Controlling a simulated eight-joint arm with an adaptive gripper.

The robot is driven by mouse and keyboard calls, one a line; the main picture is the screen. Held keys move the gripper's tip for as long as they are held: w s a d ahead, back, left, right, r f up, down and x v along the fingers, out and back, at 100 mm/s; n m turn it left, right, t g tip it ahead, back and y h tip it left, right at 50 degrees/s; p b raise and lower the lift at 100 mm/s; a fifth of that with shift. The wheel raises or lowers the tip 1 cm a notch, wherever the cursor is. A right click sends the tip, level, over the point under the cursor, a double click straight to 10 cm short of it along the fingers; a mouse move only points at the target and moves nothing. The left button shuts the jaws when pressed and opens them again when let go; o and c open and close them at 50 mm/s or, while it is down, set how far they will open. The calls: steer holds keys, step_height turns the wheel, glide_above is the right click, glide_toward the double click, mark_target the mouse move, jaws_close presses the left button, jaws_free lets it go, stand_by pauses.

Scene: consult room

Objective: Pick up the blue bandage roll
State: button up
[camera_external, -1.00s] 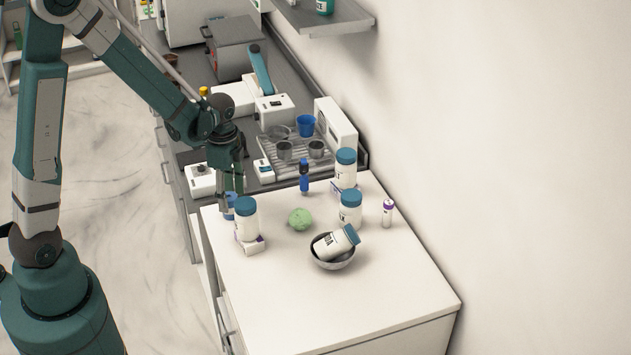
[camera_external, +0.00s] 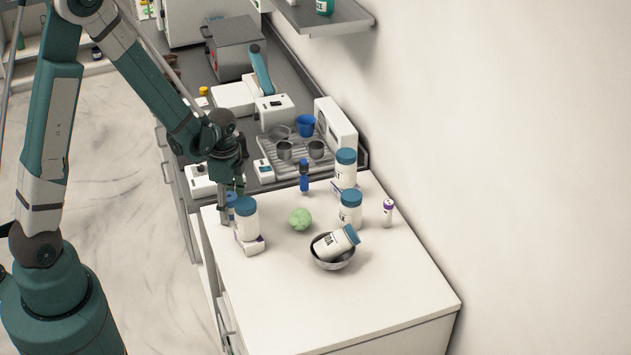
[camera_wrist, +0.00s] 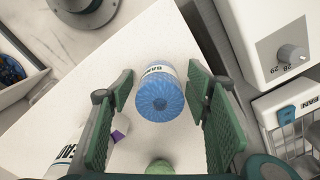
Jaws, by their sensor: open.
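The blue bandage roll (camera_wrist: 160,97) stands on the white counter in the wrist view, with a white label band on its side. My gripper (camera_wrist: 157,100) is open, with one green finger on each side of the roll and visible gaps on both sides. In the external view my gripper (camera_external: 229,205) points down at the counter's far left corner. The roll (camera_external: 231,200) is mostly hidden there behind the gripper and a white jar.
A white jar with teal lid (camera_external: 246,217) stands on a small box (camera_external: 250,245) close beside the gripper. A green ball (camera_external: 300,219), a metal bowl (camera_external: 333,262) holding a tilted jar, and another jar (camera_external: 350,210) are to the right. The front counter (camera_external: 370,310) is clear.

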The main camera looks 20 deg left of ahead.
mark_target(229, 196)
steer(key=c, duration=0.9)
steer(key=shift+r, duration=0.1)
steer(key=shift+r, duration=4.9)
